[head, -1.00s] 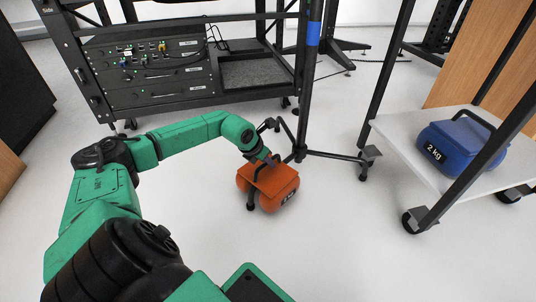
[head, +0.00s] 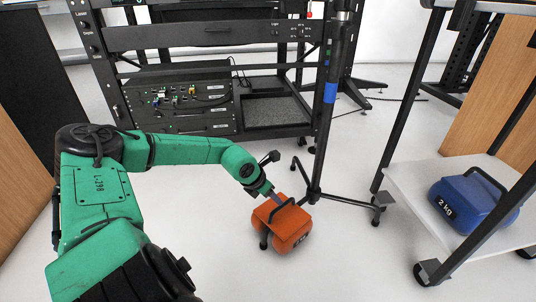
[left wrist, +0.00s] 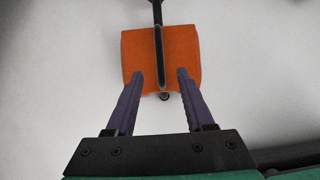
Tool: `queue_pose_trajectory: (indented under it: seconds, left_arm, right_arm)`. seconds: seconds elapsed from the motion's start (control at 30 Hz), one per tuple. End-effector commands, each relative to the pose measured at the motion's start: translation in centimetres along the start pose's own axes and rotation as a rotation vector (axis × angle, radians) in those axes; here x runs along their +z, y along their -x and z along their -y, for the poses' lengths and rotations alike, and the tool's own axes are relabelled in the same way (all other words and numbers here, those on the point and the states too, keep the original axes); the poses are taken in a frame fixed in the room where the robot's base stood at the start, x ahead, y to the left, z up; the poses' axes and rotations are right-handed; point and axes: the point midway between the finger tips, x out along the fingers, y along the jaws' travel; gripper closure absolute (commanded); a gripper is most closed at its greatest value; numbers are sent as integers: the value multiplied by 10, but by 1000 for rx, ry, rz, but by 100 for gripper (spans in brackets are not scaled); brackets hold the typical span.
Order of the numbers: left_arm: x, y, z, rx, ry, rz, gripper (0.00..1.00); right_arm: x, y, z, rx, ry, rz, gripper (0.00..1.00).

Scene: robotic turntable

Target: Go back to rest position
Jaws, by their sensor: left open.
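My left gripper (head: 277,199) reaches down at the orange weight (head: 287,228), which sits on the floor in front of the rack. In the left wrist view the gripper (left wrist: 160,76) is open. Its two fingers stand one on each side of the weight's black handle (left wrist: 158,45), with a gap on both sides. The orange weight's body (left wrist: 185,45) lies below the fingertips. I cannot tell whether the fingertips touch it. My right gripper is not in view.
A black rack (head: 210,40) with equipment stands behind. A black stand (head: 316,197) with feet is close to the right of the orange weight. A white shelf cart (head: 410,178) at the right bears a blue 2 kg weight (head: 468,206). The floor in front is clear.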

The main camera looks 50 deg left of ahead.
Motion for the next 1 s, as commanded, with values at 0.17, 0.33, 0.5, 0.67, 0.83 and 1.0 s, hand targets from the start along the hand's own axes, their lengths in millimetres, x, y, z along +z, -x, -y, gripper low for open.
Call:
queue_pose_trajectory:
  seconds: [0.17,0.33,0.5,0.67,0.83,1.0]
  left_arm:
    - [3,38,0,1,1,1,47]
    - [0,39,0,0,2,3,47]
    - [0,38,0,-2,3,3,47]
    - [-4,33,52,-153,114,-7,47]
    - [-4,49,193,-580,598,-69,47]
    - [10,88,278,-877,1286,-201,47]
  right_arm:
    - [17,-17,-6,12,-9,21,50]
    - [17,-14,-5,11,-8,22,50]
    - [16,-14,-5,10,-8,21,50]
    - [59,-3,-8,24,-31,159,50]
    - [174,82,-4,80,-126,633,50]
    - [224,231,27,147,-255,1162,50]
